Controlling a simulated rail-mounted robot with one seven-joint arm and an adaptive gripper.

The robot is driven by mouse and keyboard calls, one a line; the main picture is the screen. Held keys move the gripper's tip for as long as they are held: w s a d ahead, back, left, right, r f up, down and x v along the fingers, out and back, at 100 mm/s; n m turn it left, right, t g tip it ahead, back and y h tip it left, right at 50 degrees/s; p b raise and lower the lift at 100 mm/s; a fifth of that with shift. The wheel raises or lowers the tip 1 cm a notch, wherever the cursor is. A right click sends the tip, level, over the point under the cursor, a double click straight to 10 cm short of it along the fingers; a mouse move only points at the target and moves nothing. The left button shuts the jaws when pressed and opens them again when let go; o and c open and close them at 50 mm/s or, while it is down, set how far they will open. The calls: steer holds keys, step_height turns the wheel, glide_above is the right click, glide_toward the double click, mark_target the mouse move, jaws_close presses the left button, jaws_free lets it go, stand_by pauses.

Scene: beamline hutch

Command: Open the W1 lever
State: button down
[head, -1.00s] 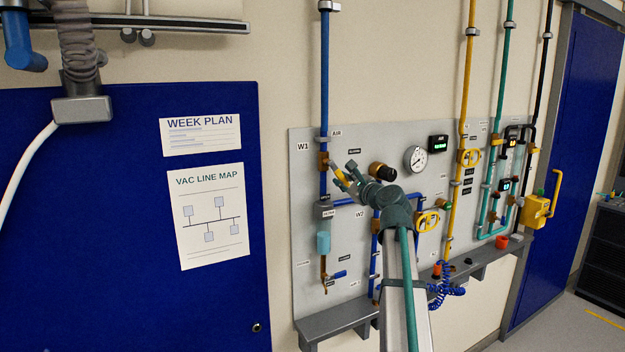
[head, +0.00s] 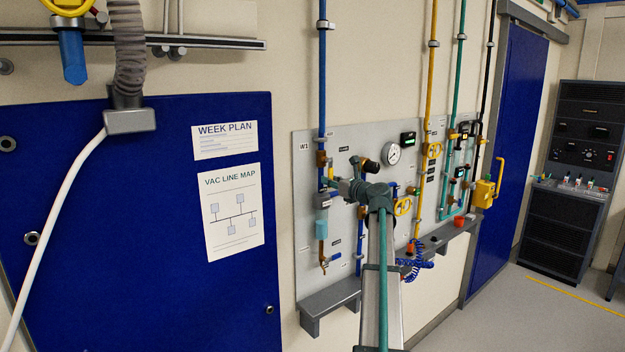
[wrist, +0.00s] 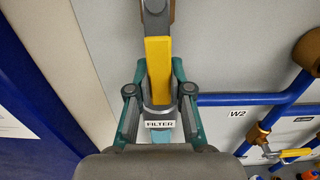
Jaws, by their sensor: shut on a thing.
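The W1 lever (wrist: 158,65) is a yellow handle, seen running straight down the middle of the wrist view from its brown valve at the top edge. In the head view the lever (head: 331,173) is a small yellow piece below the brown W1 valve (head: 321,158), roughly along the blue pipe and mostly hidden by my gripper (head: 333,183). In the wrist view my gripper (wrist: 160,95) has a teal finger on each side of the lever's lower end and is shut on it. A FILTER label (wrist: 160,124) shows just beyond the fingers.
A blue W2 branch pipe (wrist: 255,99) with brown fittings lies right of my gripper. A grey ledge (head: 335,299) runs below the panel. Gauges and a yellow pipe (head: 428,110) stand further right. A blue door panel (head: 110,230) is at left.

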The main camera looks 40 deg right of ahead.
steer(key=shift+a, duration=0.15)
stand_by(0.4)
steer(key=c, duration=1)
jaws_free()
steer(key=shift+c, duration=0.2)
steer(key=s, duration=1.2)
steer(key=shift+a, duration=0.45)
